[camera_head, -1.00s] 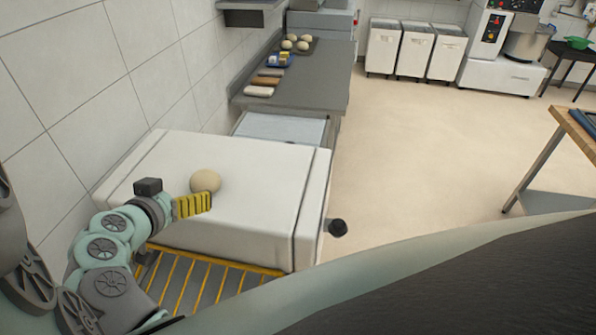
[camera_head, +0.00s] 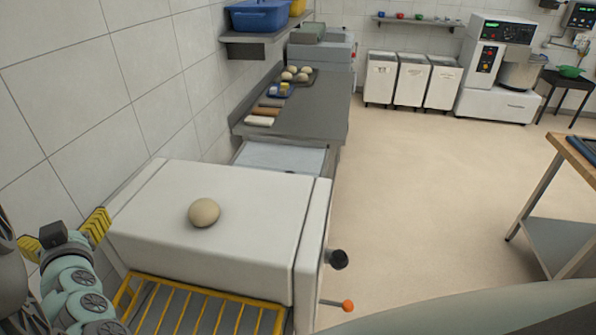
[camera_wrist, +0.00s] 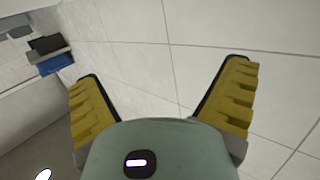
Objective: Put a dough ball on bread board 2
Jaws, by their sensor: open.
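A pale round dough ball (camera_head: 204,212) rests on top of the white box-shaped unit (camera_head: 255,190) in the head view. My gripper (camera_head: 62,238) is at the lower left, near the wall, apart from the ball and to its left. Its yellow ribbed fingers are spread wide and empty; they also show open in the wrist view (camera_wrist: 162,75), with only wall tiles between them. Several more dough balls (camera_head: 297,73) sit on a dark tray on the far counter. I cannot make out which thing is bread board 2.
The grey counter (camera_head: 310,115) holds long brown and pale pieces (camera_head: 263,115) and a small blue container (camera_head: 279,89). A yellow-barred rack (camera_head: 200,306) is in front of the white unit. A blue bin (camera_head: 258,16) stands on a wall shelf. Open floor lies right.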

